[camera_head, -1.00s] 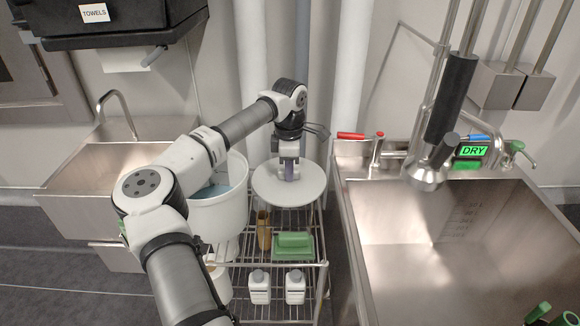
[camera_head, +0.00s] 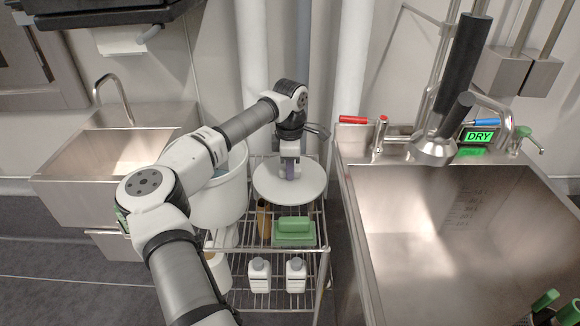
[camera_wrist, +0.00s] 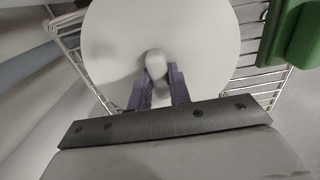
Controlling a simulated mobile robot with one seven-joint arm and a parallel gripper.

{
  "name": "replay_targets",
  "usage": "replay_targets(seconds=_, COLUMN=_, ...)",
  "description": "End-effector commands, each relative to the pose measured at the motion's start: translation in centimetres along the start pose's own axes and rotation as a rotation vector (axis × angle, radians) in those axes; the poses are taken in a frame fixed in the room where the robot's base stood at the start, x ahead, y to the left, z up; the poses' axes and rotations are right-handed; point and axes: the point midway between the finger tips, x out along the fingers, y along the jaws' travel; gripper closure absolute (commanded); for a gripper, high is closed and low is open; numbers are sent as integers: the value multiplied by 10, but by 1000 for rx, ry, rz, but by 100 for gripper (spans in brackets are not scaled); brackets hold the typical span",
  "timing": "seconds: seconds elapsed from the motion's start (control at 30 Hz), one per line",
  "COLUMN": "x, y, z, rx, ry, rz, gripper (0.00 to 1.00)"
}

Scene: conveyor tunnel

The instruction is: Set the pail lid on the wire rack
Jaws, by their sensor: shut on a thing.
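The pail lid (camera_head: 308,187) is a round pale disc with a small knob in its middle. My gripper (camera_head: 289,172) points down at the lid's centre. In the wrist view my gripper (camera_wrist: 158,82) has its purple fingers closed around the knob of the lid (camera_wrist: 205,50). The lid looks level and lies over the back part of the wire rack (camera_head: 240,242); I cannot tell whether it touches the wires. The white pail (camera_head: 222,190) stands to the left of the lid, partly hidden by my arm.
A green-handled block (camera_head: 294,231) and a brown brush-like item (camera_head: 264,220) are on the rack's upper shelf, in front of the lid. Two white bottles (camera_head: 260,274) stand on the lower shelf. A steel sink (camera_head: 430,235) is close on the right, a smaller basin (camera_head: 110,160) on the left.

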Motion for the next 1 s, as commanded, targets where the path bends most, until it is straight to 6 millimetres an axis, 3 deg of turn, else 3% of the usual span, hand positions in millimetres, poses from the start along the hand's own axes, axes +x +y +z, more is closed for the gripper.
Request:
replay_targets(seconds=0.5, x=11, y=0, z=0, rx=0, ry=0, rz=0, gripper=100)
replay_targets(seconds=0.53, x=11, y=0, z=0, rx=0, ry=0, rz=1, gripper=80)
replay_targets(seconds=0.7, x=10, y=0, z=0, rx=0, ry=0, rz=0, gripper=57)
replay_targets(seconds=1.0, x=10, y=0, z=0, rx=0, ry=0, rz=0, gripper=56)
